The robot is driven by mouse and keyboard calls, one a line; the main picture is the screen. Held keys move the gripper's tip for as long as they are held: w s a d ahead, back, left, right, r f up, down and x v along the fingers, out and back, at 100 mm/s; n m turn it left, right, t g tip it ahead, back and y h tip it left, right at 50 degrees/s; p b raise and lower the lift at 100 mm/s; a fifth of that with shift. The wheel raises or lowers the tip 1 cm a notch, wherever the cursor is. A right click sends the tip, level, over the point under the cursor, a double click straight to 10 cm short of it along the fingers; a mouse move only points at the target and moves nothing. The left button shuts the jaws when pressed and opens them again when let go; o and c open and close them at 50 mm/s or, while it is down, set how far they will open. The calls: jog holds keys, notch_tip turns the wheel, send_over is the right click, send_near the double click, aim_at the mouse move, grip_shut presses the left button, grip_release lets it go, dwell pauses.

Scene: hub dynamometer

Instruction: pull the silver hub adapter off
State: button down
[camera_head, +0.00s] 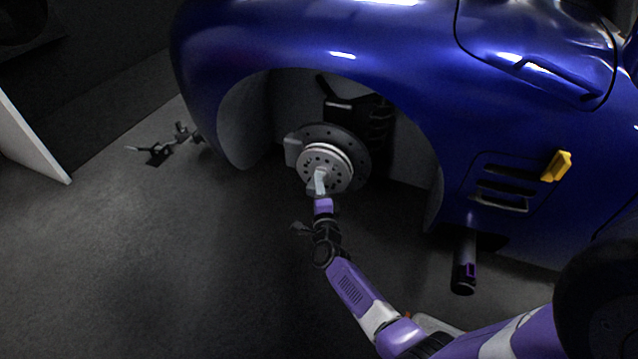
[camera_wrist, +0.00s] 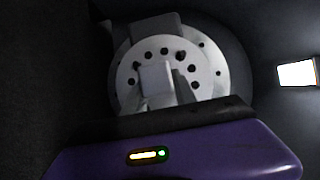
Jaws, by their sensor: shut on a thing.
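The silver hub adapter (camera_head: 327,161) is a round plate with a ring of dark holes. It sits at the wheel hub, in front of the dark brake disc (camera_head: 358,178), inside the blue car's wheel arch. In the wrist view the adapter (camera_wrist: 205,72) faces the camera, with the disc behind it. My gripper (camera_head: 319,176) reaches up to the adapter's centre from below. In the wrist view my gripper (camera_wrist: 168,88) is shut at the plate's middle, and its fingers and palm hide the centre and lower part. I cannot see a gap between adapter and hub.
The blue car body (camera_head: 300,45) arches over the hub. A yellow block (camera_head: 556,166) sticks out from its side at right. A dark cylinder (camera_head: 464,265) hangs below the sill. A small stand (camera_head: 160,150) is on the floor at left. The floor (camera_head: 130,260) at lower left is clear.

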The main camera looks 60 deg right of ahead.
aim_at(309, 191)
jog(key=shift+s+a+r+p, duration=0.2)
jog(key=shift+a+p, duration=0.5)
jog(key=shift+a, duration=0.75)
jog(key=shift+s+a+r+p, duration=0.15)
jog(key=shift+a+p, duration=0.5)
jog(key=shift+a, duration=0.8)
jog(key=shift+a+f, duration=0.1)
